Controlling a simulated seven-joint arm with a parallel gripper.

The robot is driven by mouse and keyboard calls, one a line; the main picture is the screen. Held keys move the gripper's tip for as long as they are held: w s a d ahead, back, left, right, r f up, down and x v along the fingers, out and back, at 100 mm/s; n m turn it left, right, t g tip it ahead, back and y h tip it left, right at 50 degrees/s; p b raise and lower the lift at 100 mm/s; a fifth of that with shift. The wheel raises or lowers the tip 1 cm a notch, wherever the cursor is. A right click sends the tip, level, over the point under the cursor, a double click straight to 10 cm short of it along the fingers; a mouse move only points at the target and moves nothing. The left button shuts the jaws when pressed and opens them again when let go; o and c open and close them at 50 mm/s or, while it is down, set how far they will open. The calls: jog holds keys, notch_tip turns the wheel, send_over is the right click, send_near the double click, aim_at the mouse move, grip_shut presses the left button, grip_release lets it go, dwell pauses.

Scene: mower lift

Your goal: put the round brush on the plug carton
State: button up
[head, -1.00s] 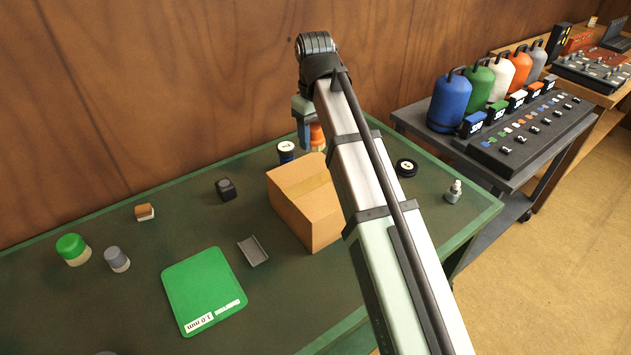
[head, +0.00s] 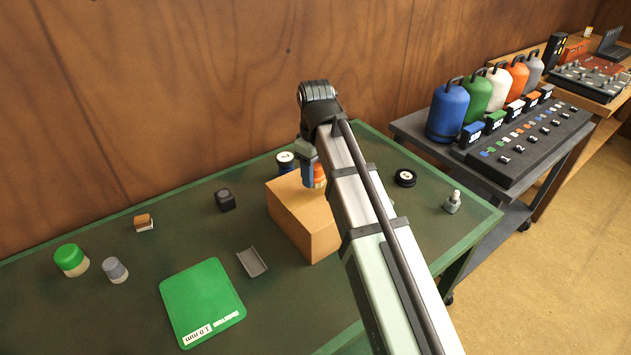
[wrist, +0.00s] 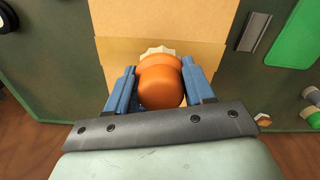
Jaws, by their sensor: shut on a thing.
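The plug carton (head: 306,226) is a brown cardboard box standing on the green bench, partly hidden by my arm in the head view. Its top (wrist: 165,22) fills the upper middle of the wrist view. My gripper (wrist: 160,82) is shut on the round brush (wrist: 161,86), which shows an orange rounded handle and a pale end beyond it. In the head view the orange of the brush (head: 319,176) shows at the carton's top, beside a blue finger. The pale end is over the carton top; I cannot tell whether it touches.
A dark round pot with a white dial (head: 286,159) stands close behind the carton. A black ring (head: 405,178) and a grey bottle (head: 453,203) are to its right. A grey channel piece (head: 252,262) and a green mat (head: 203,300) lie to its left.

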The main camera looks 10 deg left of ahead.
aim_at(315, 165)
jog(key=shift+f, duration=1.6)
jog(key=shift+f, duration=0.1)
jog(key=o, duration=1)
jog(key=shift+o, duration=0.2)
jog(key=shift+r, duration=3.85)
